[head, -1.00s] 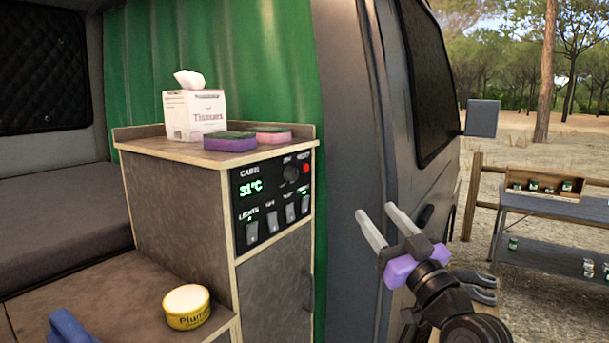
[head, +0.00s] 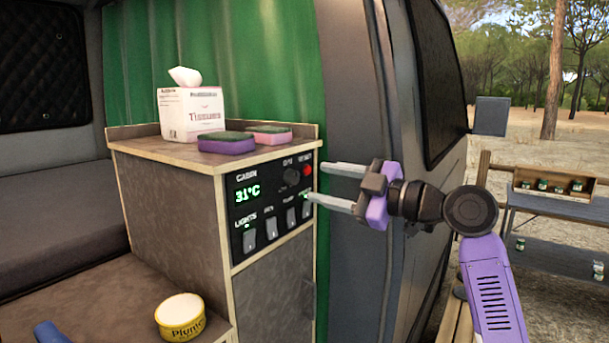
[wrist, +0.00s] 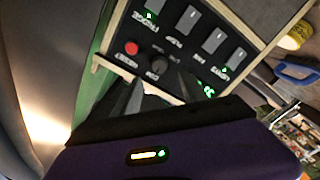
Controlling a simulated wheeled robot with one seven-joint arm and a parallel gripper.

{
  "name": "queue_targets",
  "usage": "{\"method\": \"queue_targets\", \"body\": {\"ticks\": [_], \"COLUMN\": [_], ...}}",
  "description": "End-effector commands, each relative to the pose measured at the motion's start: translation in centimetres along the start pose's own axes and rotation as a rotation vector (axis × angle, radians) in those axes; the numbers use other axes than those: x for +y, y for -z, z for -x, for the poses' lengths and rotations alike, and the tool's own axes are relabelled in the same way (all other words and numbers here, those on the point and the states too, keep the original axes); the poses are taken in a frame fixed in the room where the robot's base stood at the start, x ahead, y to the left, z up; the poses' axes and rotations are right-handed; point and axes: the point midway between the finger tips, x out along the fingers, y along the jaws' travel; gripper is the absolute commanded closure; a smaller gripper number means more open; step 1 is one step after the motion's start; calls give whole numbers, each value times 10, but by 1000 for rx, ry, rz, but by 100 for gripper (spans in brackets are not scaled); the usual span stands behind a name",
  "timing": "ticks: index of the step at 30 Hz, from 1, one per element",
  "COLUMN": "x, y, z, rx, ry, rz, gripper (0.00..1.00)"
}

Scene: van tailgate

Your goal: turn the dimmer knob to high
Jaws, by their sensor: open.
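The dimmer knob (head: 292,176) is a round dark knob near the top right of the black control panel (head: 240,212) on the cabinet front. It also shows in the wrist view (wrist: 158,65), just beyond my fingertips. My gripper (head: 328,185) is open and empty, with its two fingers pointing left toward the panel. In the head view the fingertips are just right of the knob. In the wrist view the fingers (wrist: 150,98) reach toward the knob from below, on either side of it. I cannot tell whether they touch it. The knob's pointer setting is too small to read.
A red button (head: 307,170) sits beside the knob. Several rocker switches (head: 271,227) line the panel below, and a lit display reads 31°C. Tissues (head: 191,112) and two sponges (head: 227,143) stand on the cabinet top. The open van door edge (head: 385,100) is behind my gripper.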

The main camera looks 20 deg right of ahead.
Motion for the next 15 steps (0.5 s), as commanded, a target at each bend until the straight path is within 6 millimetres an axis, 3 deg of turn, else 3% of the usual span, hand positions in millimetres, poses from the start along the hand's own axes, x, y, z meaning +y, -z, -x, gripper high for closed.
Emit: {"method": "queue_targets", "body": {"ticks": [7,15], "x": [1,1], "y": [2,0], "z": [-39,-58], "rx": [0,-1], "ry": [1,-2], "rz": [-2,-1], "gripper": [50,50]}}
